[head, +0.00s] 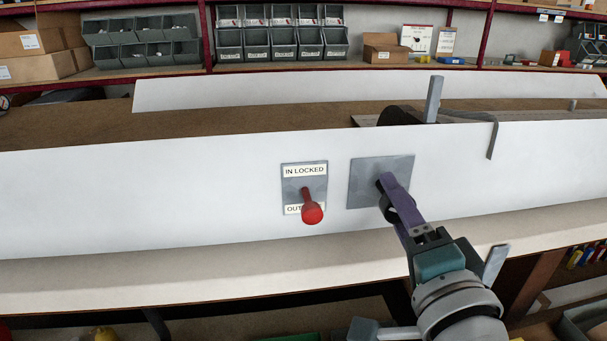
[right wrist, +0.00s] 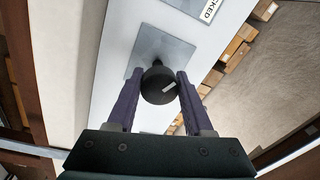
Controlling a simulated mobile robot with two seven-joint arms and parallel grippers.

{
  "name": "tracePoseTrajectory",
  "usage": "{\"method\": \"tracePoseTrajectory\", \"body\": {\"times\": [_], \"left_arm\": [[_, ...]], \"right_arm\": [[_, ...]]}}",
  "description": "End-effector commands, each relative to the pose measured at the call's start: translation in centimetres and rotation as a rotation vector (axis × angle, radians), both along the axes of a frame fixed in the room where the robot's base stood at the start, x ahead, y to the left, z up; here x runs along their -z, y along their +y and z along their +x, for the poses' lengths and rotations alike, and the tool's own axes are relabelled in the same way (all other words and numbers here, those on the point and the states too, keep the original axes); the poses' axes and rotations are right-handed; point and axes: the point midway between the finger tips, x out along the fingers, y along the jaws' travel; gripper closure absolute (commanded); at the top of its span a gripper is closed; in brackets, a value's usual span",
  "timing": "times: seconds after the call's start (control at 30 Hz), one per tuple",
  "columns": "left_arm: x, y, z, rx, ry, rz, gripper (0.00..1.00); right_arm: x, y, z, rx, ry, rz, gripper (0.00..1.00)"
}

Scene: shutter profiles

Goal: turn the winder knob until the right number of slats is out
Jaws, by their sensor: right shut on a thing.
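The winder knob (right wrist: 158,88) is black and round with a pale mark on its face, on a grey plate (head: 363,187) in the white front panel. My right gripper (head: 388,184) is shut on it, its purple fingers on either side in the right wrist view (right wrist: 160,78). In the head view the fingers hide most of the knob. Left of it, a red-knobbed lever (head: 312,212) sticks out of a plate labelled "IN LOCKED" above and "OUT" below, partly covered. Behind the panel, a grey strip (head: 491,140) bends down over its top edge. I cannot make out separate slats. My left gripper is out of view.
A grey upright post (head: 433,99) and a dark round part (head: 398,116) stand behind the white panel (head: 150,190). A pale ledge (head: 150,275) runs below the panel. Shelves with grey bins (head: 283,43) and cardboard boxes (head: 385,50) are at the back.

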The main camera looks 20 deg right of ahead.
Motion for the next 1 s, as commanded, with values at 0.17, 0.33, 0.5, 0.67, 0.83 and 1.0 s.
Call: {"method": "tracePoseTrajectory", "body": {"times": [0.17,0.33,0.5,0.67,0.83,1.0], "left_arm": [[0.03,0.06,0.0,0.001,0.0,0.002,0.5],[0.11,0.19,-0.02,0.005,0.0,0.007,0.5],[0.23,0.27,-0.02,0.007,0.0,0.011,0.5],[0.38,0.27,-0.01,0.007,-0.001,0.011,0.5],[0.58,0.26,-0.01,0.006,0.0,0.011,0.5],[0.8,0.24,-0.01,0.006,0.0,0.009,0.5]], "right_arm": [[-0.07,-0.06,0.01,0.001,-0.042,0.163,1.0],[-0.07,-0.03,0.01,-0.001,-0.08,0.32,1.0],[-0.01,-0.04,0.0,0.0,-0.117,0.479,1.0],[0.01,-0.02,-0.01,-0.001,-0.151,0.627,1.0],[0.03,-0.01,-0.02,-0.001,-0.189,0.785,1.0],[0.07,0.01,-0.02,-0.001,-0.225,0.941,1.0]]}}
